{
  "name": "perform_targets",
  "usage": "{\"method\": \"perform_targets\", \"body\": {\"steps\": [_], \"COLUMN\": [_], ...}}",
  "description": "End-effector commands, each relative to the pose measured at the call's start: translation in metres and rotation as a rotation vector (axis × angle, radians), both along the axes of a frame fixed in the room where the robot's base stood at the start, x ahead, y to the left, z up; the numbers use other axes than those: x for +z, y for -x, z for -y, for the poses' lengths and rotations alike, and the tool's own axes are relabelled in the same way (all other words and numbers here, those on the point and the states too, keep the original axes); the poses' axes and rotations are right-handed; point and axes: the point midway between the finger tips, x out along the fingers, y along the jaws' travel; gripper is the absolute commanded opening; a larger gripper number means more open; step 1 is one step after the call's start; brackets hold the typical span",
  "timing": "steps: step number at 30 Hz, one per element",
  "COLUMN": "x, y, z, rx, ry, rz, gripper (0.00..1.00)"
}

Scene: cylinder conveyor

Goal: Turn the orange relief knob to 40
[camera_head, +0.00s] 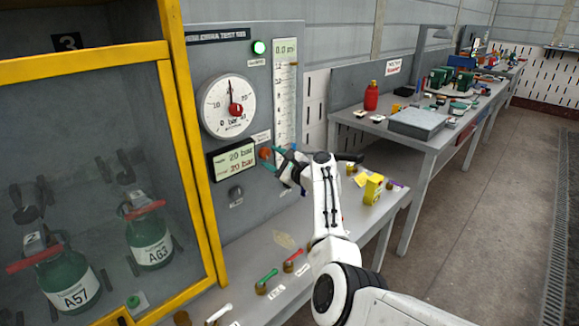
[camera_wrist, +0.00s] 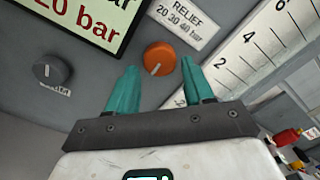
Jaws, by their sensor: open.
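The orange relief knob (camera_wrist: 160,58) is on the grey panel; its white mark points down and slightly left in the wrist view. It also shows in the head view (camera_head: 265,153), just left of my fingertips. My gripper (camera_wrist: 159,65) is open, with one teal finger on each side of the knob; I cannot tell whether they touch it. The relief label (camera_wrist: 180,22), beside the knob, reads "20 30 40 bar". My gripper also shows in the head view (camera_head: 282,161).
A display (camera_head: 234,160) left of the knob shows two 20 bar lines. Below it is a dark knob (camera_wrist: 53,70). A round gauge (camera_head: 229,106), a scale strip (camera_head: 285,95) and a lit green lamp (camera_head: 258,47) are above. A yellow-framed cabinet (camera_head: 190,150) stands left.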

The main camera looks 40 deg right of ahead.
Motion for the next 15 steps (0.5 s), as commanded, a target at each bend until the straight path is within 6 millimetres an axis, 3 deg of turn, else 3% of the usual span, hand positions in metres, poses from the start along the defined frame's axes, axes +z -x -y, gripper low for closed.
{"method": "perform_targets", "body": {"steps": [15], "x": [-0.002], "y": [0.073], "z": [0.003], "rx": [-0.001], "ry": [0.000], "rz": [-0.003], "gripper": [0.52]}}
